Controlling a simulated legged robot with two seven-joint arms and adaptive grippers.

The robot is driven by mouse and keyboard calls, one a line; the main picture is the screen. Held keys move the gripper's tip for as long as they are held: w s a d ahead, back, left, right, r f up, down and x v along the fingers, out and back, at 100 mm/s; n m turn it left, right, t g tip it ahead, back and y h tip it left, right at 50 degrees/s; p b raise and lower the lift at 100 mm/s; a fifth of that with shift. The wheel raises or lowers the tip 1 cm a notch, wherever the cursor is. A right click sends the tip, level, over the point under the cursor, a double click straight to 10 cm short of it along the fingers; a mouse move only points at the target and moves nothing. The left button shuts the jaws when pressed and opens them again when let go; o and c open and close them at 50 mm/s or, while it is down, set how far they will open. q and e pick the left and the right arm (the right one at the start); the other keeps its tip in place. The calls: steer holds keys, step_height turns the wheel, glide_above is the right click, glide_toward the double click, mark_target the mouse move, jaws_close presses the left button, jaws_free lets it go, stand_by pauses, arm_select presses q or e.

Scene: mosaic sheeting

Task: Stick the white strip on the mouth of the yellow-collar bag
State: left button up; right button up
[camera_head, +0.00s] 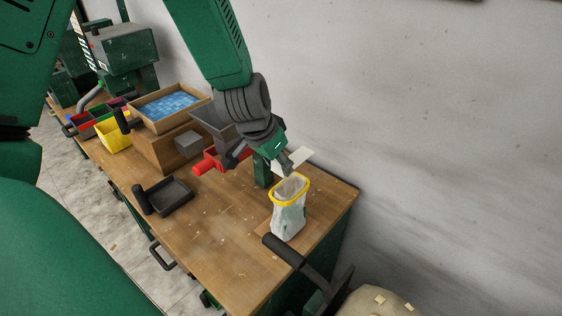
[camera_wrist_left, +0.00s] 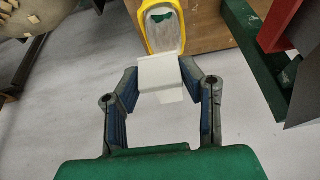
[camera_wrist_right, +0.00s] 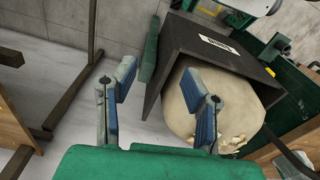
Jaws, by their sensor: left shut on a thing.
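A bag with a yellow collar (camera_head: 289,214) stands upright near the right end of the workbench, its mouth facing up. Its yellow rim and grey inside also show in the left wrist view (camera_wrist_left: 180,45). My left gripper (camera_head: 290,160) is shut on the white strip (camera_head: 299,159), beside and just above the bag's mouth. In the left wrist view the strip (camera_wrist_left: 160,72) sits between the fingertips, in front of the collar; I cannot tell whether they touch. My right gripper (camera_wrist_right: 165,95) is open and empty, with floor and a dark box behind it.
The workbench (camera_head: 215,230) holds a black pan (camera_head: 170,195), a red scoop (camera_head: 207,162), a yellow bin (camera_head: 113,134) and a wooden tray of blue tiles (camera_head: 170,104). A dark-framed box holds a beige sack (camera_wrist_right: 215,105). The wall stands close behind the bench.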

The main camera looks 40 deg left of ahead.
mark_target(274, 171)
arm_select(q)
steer(key=shift+a+f, duration=0.2)
steer(key=shift+a, duration=0.3)
step_height(274, 171, down, 4)
steer(key=shift+a+r+b, duration=0.15)
steer(key=shift+r+b, duration=0.05)
steer(key=shift+b, duration=0.8)
steer(key=shift+d+f+b, duration=0.3)
steer(key=shift+f+b, duration=0.2)
steer(key=shift+f, duration=0.2)
steer(key=shift+d+f+b, duration=0.25)
steer(key=shift+f+b, duration=0.2)
steer(key=shift+f, duration=0.25)
steer(key=shift+a+f+b, duration=0.2)
steer(key=shift+f+b, duration=0.1)
steer(key=shift+f, duration=0.3)
steer(key=shift+a+f, duration=0.3)
steer(key=shift+a, duration=0.15)
arm_select(e)
steer(key=f, duration=0.2)
steer(key=a+f, duration=0.1)
steer(key=f, duration=0.1)
steer(key=shift+a+f, duration=0.2)
arm_select(q)
steer(key=shift+d, duration=0.15)
